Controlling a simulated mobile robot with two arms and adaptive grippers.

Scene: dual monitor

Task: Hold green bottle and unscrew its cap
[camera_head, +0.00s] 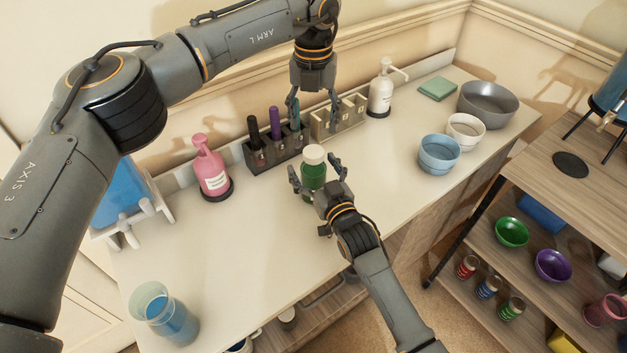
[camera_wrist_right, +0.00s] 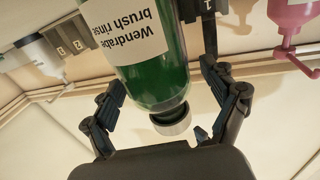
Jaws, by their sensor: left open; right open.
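The green bottle (camera_head: 313,178) stands upright on the counter, with its pale cap (camera_head: 314,154) on top. In the right wrist view, the bottle (camera_wrist_right: 152,80) appears upside down with a white label, and its cap (camera_wrist_right: 172,122) is at the lower end. My right gripper (camera_head: 315,173) is open, its fingers on either side of the bottle; I see gaps between the fingers and the bottle in the wrist view. My left gripper (camera_head: 315,106) is open and empty, pointing down above and behind the cap in the head view.
Behind the bottle are a dark marker holder (camera_head: 274,150) and a wooden compartment box (camera_head: 340,118). A pink pump bottle (camera_head: 211,170) is left, a white dispenser (camera_head: 380,90) behind right. Bowls (camera_head: 438,157) sit right, a blue-filled glass (camera_head: 168,318) front left. The counter's left middle is clear.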

